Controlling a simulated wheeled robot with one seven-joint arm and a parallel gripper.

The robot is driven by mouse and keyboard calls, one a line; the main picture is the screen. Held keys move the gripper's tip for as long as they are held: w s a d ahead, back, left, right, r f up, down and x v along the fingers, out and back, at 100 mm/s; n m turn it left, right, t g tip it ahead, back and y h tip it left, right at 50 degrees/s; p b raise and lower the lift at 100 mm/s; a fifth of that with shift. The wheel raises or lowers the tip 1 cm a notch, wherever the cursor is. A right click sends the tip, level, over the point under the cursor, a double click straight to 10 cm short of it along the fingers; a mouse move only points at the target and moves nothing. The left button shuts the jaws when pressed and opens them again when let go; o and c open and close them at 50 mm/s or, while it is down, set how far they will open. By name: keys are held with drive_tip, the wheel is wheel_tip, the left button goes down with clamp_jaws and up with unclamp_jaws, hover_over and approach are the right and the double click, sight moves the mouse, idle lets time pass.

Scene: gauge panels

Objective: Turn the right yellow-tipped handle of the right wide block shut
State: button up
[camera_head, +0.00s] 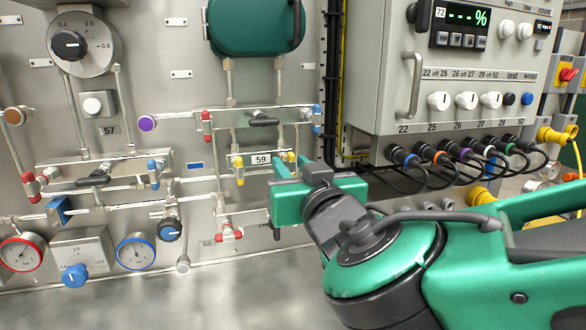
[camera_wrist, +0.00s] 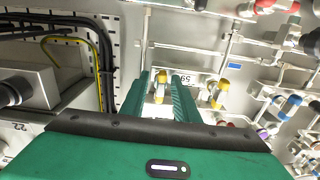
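The right wide block (camera_head: 247,159), with the label 59, is on the panel in the head view. Its left yellow-tipped handle (camera_head: 239,171) hangs straight down. Its right yellow-tipped handle (camera_head: 291,157) is partly hidden behind my gripper (camera_head: 274,173). The wrist view shows the block the other way round. There the right handle (camera_wrist: 160,83) stands between the two green fingers of my gripper (camera_wrist: 163,80), which are apart on either side of it. The left handle (camera_wrist: 218,94) is outside the fingers. I cannot tell whether a finger touches the right handle.
Above is a pipe block with a red handle (camera_head: 207,126) and a blue handle (camera_head: 317,118). A red-tipped handle (camera_head: 229,235) is below. A grey control box (camera_head: 400,90) with cables juts out on the right. A green case (camera_head: 255,25) hangs above.

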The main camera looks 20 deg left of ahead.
drive_tip(key=shift+s, duration=0.1)
drive_tip(key=v, duration=1)
drive_tip(key=shift+d, duration=0.3)
drive_tip(key=shift+s, duration=0.1)
